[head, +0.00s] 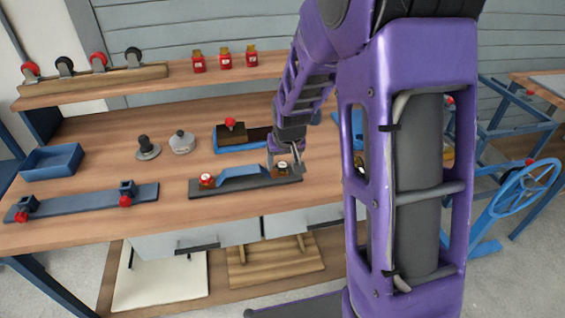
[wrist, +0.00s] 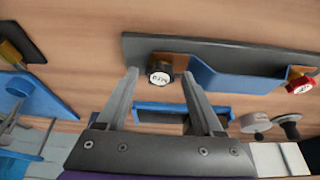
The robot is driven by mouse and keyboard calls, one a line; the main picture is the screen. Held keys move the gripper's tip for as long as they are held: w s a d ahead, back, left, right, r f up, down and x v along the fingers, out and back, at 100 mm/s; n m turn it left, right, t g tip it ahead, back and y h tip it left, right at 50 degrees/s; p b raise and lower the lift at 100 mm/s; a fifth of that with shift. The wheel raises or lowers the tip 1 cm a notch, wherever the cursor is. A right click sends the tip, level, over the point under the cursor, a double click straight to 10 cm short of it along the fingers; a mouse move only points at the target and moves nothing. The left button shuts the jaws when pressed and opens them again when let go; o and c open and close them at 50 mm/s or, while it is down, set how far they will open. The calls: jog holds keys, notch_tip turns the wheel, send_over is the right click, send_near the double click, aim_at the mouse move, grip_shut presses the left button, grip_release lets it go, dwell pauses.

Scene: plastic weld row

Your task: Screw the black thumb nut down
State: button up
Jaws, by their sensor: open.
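The black thumb nut (wrist: 160,74) has a pale, marked top face and sits on a brown block at one end of a blue bracket (wrist: 232,80). The bracket lies on a long dark base plate (wrist: 215,50). In the head view that nut (head: 282,166) is at the plate's right end, partly beside my gripper (head: 291,158). A red thumb nut (wrist: 299,85) is at the other end, and it also shows in the head view (head: 207,178). In the wrist view my gripper (wrist: 160,76) is open, fingertips on either side of the black nut. I cannot tell whether they touch it.
Behind the plate stands a blue fixture with a brown block and red knob (head: 230,130). A black-knobbed piece (head: 147,148) and a grey weight-like piece (head: 182,142) stand left of it. A blue tray (head: 52,160) and a long clamp bar (head: 85,203) lie farther left.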

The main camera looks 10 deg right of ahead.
jog(key=n+y+p, duration=0.1)
jog(key=n, duration=0.2)
jog(key=shift+d, duration=0.1)
jog(key=shift+n, duration=0.3)
jog(key=shift+c, duration=0.3)
